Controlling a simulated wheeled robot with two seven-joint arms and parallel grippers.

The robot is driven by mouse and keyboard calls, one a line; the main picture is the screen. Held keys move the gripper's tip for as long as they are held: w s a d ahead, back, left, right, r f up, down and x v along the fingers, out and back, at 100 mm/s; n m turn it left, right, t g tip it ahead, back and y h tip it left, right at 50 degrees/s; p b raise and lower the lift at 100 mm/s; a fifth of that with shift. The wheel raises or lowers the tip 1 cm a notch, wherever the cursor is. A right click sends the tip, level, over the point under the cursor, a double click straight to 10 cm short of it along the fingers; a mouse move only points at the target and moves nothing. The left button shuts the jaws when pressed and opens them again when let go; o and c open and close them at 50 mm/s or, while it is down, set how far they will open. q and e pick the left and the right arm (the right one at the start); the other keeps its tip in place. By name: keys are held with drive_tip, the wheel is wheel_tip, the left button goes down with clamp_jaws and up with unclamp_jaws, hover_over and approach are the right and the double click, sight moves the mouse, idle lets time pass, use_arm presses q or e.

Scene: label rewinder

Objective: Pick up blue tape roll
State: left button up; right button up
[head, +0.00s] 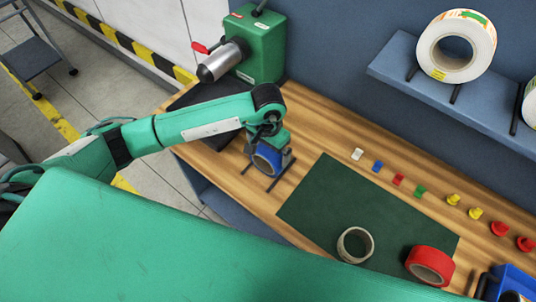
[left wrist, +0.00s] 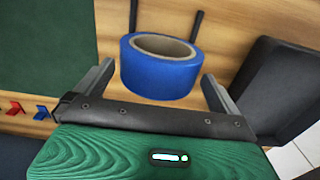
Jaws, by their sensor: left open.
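The blue tape roll (left wrist: 158,75) is near the middle of the left wrist view, between the two fingers of my left gripper (left wrist: 165,90). The fingers are apart, with a gap visible on each side of the roll. In the head view the roll (head: 267,161) shows partly under my left gripper (head: 272,153), beside two dark rods on the wooden bench. The gripper points down at it and hides part of it. Whether the fingers have reached around the roll's full height I cannot tell. My right gripper is not in view.
A green mat (head: 340,205) lies right of the roll, bearing a beige tape roll (head: 355,245) and a red tape roll (head: 430,265). Small coloured pieces line the bench's back. A green machine (head: 258,45) stands behind my arm. A shelf (head: 400,75) holds a label roll (head: 456,46).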

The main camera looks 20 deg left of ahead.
use_arm(q)
drive_tip(key=shift+f, duration=0.65)
drive_tip(key=c, duration=0.7)
drive_tip(key=shift+r, duration=0.1)
drive_tip(key=shift+c, duration=0.2)
wheel_tip(320, 180, up, 20)
drive_tip(key=b, duration=0.6)
